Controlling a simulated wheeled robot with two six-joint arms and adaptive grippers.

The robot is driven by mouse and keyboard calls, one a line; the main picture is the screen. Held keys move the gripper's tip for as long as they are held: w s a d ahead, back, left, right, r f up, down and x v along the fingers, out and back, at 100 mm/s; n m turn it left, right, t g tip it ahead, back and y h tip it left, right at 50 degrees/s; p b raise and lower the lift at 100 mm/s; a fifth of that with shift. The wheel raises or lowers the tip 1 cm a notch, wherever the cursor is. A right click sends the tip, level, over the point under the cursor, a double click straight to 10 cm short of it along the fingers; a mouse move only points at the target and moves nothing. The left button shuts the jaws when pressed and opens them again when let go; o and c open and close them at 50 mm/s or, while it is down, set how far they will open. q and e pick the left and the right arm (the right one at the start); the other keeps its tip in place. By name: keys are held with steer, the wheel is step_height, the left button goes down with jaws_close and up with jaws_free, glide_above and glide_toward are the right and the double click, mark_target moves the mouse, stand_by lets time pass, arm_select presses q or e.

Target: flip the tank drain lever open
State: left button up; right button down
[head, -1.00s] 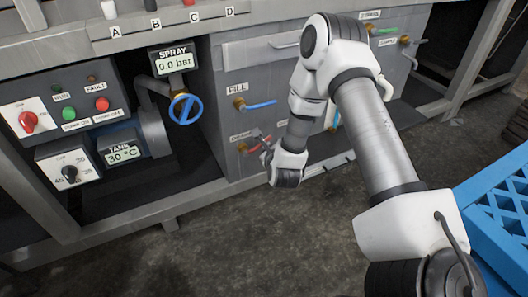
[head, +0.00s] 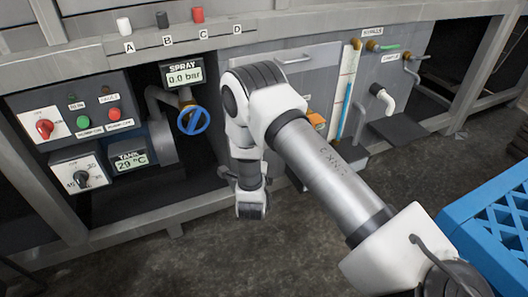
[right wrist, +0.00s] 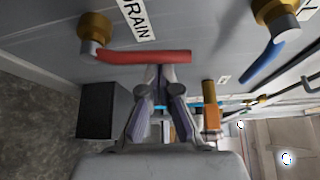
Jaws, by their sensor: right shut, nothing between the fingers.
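The tank drain lever, a red handle (right wrist: 140,56) on a brass valve (right wrist: 95,30), sits beside the DRAIN label (right wrist: 137,18) in the right wrist view. It runs from the valve toward the right of that picture, along the grey panel. My right gripper (right wrist: 160,76) is shut and empty, with its fingertips right at the lever's edge near its middle. I cannot tell if they touch it. In the head view my right arm hides the lever and most of the gripper. My left gripper is not in view.
A blue lever (right wrist: 262,62) on another brass valve is at the right in the right wrist view. In the head view, a blue valve wheel (head: 193,120) is left of my arm. A blue crate (head: 490,215) stands at the right. The floor in front is clear.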

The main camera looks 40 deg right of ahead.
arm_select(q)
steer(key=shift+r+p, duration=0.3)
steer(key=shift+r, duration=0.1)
arm_select(e)
steer(key=shift+w+a+r+n, duration=0.2)
steer(key=shift+a+n, duration=0.1)
steer(key=shift+a, duration=0.3)
